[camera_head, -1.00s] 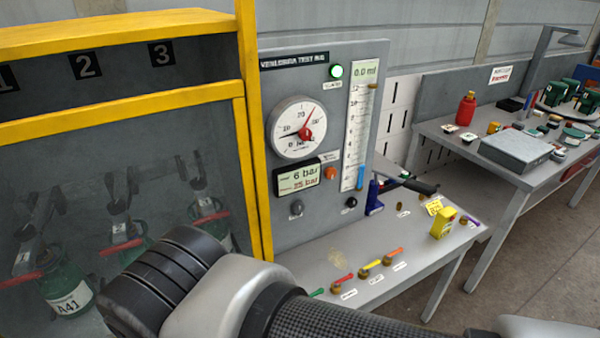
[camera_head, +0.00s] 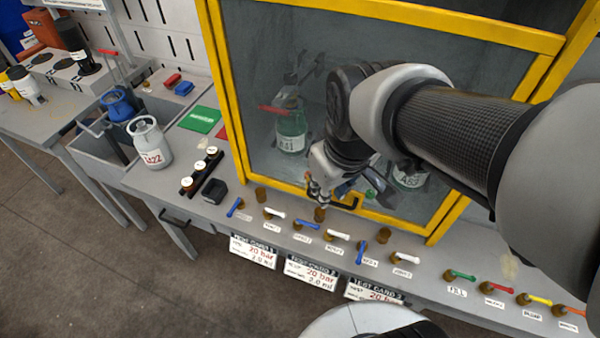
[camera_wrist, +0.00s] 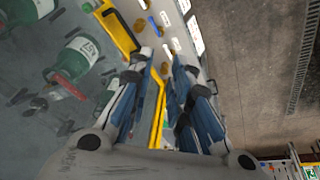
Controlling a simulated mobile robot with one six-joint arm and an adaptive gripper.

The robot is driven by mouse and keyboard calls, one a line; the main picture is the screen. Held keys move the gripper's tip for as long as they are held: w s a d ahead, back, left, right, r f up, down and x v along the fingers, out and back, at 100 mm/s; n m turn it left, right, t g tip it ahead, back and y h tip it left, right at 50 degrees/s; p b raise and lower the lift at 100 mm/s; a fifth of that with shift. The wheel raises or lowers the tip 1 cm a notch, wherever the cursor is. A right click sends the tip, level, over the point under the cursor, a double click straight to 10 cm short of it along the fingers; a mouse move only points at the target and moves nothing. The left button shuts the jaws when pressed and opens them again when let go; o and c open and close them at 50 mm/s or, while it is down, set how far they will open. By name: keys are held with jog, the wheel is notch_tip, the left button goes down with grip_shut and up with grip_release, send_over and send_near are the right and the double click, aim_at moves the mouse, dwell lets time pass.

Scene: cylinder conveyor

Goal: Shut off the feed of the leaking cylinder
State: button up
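In the head view my gripper (camera_head: 318,192) hangs in front of the yellow-framed cabinet, near its lower edge, above the bench valves. The wrist view shows its blue-padded fingers (camera_wrist: 168,62) apart with nothing between them. Blue levers stand at the left (camera_head: 235,207), middle (camera_head: 306,225) and right (camera_head: 361,252), at differing angles. White levers (camera_head: 275,212) alternate with them; their labels are too small to read surely. Green cylinders (camera_head: 291,128) stand behind the cabinet window, one marked like A41; another (camera_head: 410,178) is partly behind my arm. I cannot tell which cylinder leaks.
Green (camera_head: 460,275), red (camera_head: 497,287) and yellow (camera_head: 537,299) levers lie further right. A grey cylinder (camera_head: 150,143) stands left. Test cards (camera_head: 254,250) hang on the bench front.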

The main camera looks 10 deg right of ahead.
jog(key=w+f+n+g+p, duration=0.2)
jog(key=w+f+n+p, duration=0.25)
jog(key=w, duration=0.55)
jog(key=n+g+p, duration=0.1)
jog(key=n+p, duration=0.2)
jog(key=p, duration=0.2)
send_over(306, 222)
notch_tip(306, 222, down, 13)
notch_tip(306, 222, down, 18)
jog(key=b, duration=0.3)
jog(key=shift+r, duration=0.1)
jog(key=shift+c, duration=0.6)
grip_shut()
